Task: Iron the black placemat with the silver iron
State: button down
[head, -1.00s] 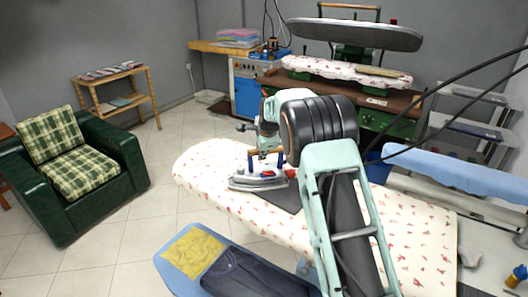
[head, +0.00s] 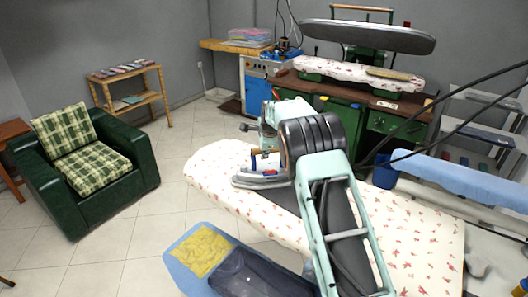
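The silver iron (head: 256,182) sits toward the left end of the floral ironing board (head: 390,235), its flat sole near the board's surface. I cannot tell whether it touches the cloth. Its brown handle (head: 263,154) shows below my gripper (head: 268,150), with blue and red parts near it. The black placemat (head: 284,197) lies on the board, right of and in front of the iron. My arm hides much of it. My gripper is at the iron's handle, but the fingers are too small and covered to show whether they are closed on it.
A blue-edged board with yellow cloth (head: 199,252) and dark clothing stands in front. A green armchair (head: 95,170) and wooden shelf (head: 130,95) are at left. A green pressing machine (head: 370,85) stands behind. Tiled floor between armchair and board is clear.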

jog(key=shift+w+d+r+p, duration=0.2)
jog(key=shift+w+d+p, duration=0.25)
jog(key=shift+w+d, duration=0.3)
jog(key=shift+w+d+r+p, duration=0.15)
jog(key=shift+w+d+p, duration=0.35)
jog(key=shift+w, duration=0.45)
jog(key=shift+d, duration=0.15)
jog(key=shift+s+d+f+b, duration=0.15)
jog(key=shift+s+d+b, duration=0.25)
jog(key=shift+b, duration=0.3)
jog(key=shift+s+d+b, duration=0.75)
jog(key=shift+d, duration=0.15)
jog(key=shift+s+d+r+b, duration=0.15)
jog(key=shift+s+d+b, duration=0.45)
jog(key=shift+d, duration=0.1)
jog(key=shift+s+d+r+b, duration=0.1)
jog(key=shift+s+d+b, duration=0.35)
jog(key=shift+d+b, duration=0.15)
jog(key=shift+s+d+f+b, duration=0.15)
jog(key=shift+s+d+b, duration=1)
jog(key=shift+d, duration=0.3)
jog(key=shift+s, duration=0.1)
